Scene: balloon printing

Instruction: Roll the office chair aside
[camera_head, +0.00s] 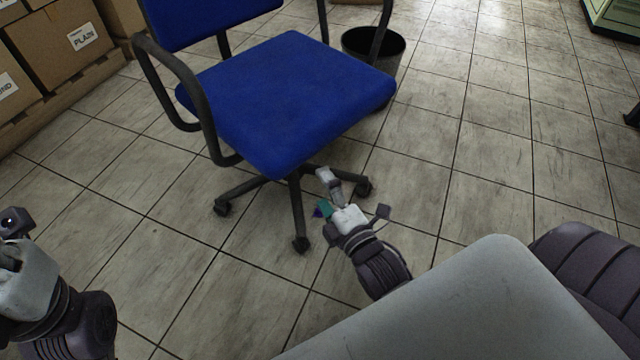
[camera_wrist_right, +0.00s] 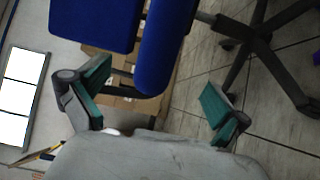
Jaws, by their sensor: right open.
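The office chair (camera_head: 285,95) has a blue seat and backrest, black looped armrests and a black base on casters. It stands upright on the tiled floor at the upper middle of the head view. My right gripper (camera_head: 343,198) is open and empty, low in front of the chair, near the casters in the picture; contact cannot be told. In the right wrist view its teal-padded fingers (camera_wrist_right: 157,92) are spread, with the blue seat (camera_wrist_right: 165,45) beyond them. My left gripper (camera_head: 14,245) is at the lower left edge, away from the chair; its fingers are unclear.
Cardboard boxes (camera_head: 65,45) are stacked at the upper left. A black bin (camera_head: 374,44) stands just behind the chair. A pale green cabinet (camera_head: 612,16) is at the upper right. The tiled floor (camera_head: 490,130) right of the chair is clear. A small purple patch shows beside my right gripper.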

